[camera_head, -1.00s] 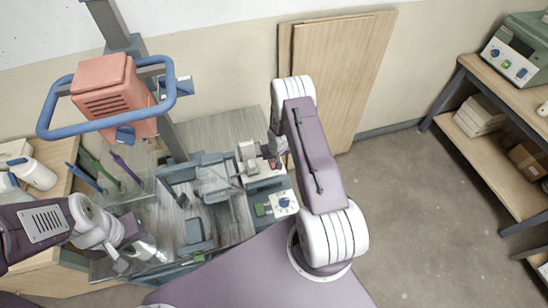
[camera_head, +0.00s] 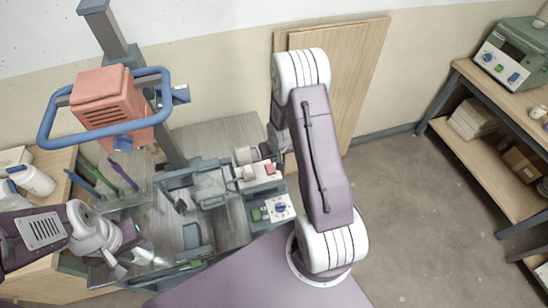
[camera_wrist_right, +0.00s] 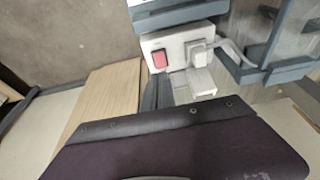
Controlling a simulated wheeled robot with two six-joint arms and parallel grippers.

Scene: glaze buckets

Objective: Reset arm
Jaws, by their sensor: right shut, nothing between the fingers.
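My right arm rises in the middle of the head view and bends down behind its upper link. My right gripper (camera_head: 273,149) is small and partly hidden there, beside the plug end of a white box with a red switch (camera_head: 270,168). It is shut and empty. In the right wrist view the box's red switch (camera_wrist_right: 160,58) and a white plug (camera_wrist_right: 201,53) with a cable show close by. A dark purple part of mine fills the bottom. My left gripper (camera_head: 127,258) is low at the left, by clear and pale items; its fingers are hard to make out.
A grey machine frame with an orange housing (camera_head: 107,98) and blue handle ring (camera_head: 45,125) stands at the left. A control box with a blue knob (camera_head: 280,208) is near my right arm. Wooden boards (camera_head: 355,80) lean on the wall. Floor at the right (camera_head: 410,220) is clear.

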